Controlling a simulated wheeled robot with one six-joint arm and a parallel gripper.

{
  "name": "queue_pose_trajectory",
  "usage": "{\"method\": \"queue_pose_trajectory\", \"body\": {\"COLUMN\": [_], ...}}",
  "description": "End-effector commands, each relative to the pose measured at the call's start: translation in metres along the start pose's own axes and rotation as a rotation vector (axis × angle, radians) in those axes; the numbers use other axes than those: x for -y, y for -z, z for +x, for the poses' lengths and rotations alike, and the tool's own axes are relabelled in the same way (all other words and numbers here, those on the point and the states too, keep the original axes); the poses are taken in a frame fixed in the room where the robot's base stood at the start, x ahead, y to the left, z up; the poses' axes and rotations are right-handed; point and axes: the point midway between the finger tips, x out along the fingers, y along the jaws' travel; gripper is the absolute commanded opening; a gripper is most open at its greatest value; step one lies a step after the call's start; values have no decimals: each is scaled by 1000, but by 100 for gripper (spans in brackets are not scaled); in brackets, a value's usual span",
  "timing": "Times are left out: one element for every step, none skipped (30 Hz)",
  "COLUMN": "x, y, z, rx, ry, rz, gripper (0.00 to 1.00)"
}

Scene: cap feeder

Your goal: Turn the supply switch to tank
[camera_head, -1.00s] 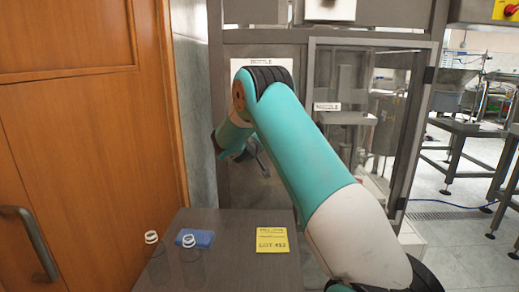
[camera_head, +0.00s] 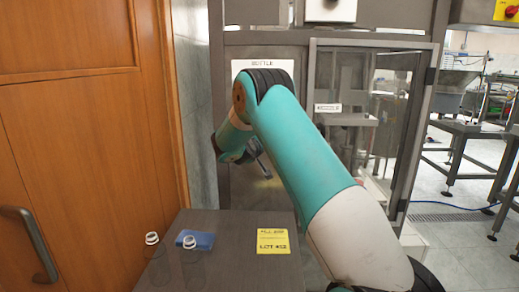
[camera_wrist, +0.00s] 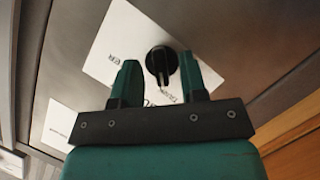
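The supply switch is a black rotary knob (camera_wrist: 162,62) with a raised grip bar, on a white label on a grey metal panel in the wrist view. Printed words on the label are partly covered and appear tilted; one seems to begin "TANK". My gripper (camera_wrist: 159,72) is open, with one green finger on each side of the knob. I see gaps between the fingers and the knob; the depth between them is unclear. In the head view my arm hides the switch, and only a small part of my gripper (camera_head: 262,163) shows in front of the panel.
A grey table (camera_head: 225,262) stands below, with two clear white-necked bottles (camera_head: 152,239) (camera_head: 190,243), a blue pad (camera_head: 200,239) and a yellow lot card (camera_head: 272,241). A wooden door (camera_head: 80,130) is at left. A glazed machine door (camera_head: 345,130) is at right.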

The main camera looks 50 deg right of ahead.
Motion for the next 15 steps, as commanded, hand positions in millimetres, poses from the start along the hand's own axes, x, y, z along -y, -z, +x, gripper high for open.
{"method": "queue_pose_trajectory", "body": {"x": [0, 0, 1, 1, 1, 2, 2, 1, 2, 2, 2, 2, 2, 2, 2], "y": [0, 1, 1, 0, 0, 0, 0, 0, 0, 0, -1, 0, 0, -1, -1], "z": [-2, -4, -7, -11, -15, -22, -29, -35, -45, -53, -61, -72, -80, -87, -98], "rx": [-1, -2, -2, -2, -2, -3, -4, -4, -3, -3, -4, -4, -4, -4, -4], "ry": [0, 0, 1, 1, 1, 2, 2, 2, 3, 2, 3, 3, 3, 3, 3], "rz": [0, 0, 1, 0, 0, 0, -1, 0, -1, 0, -1, -1, 0, -1, 0], "gripper": [39, 39, 39, 39, 39, 39, 39, 39, 39, 39, 39, 39, 39, 39, 39]}}
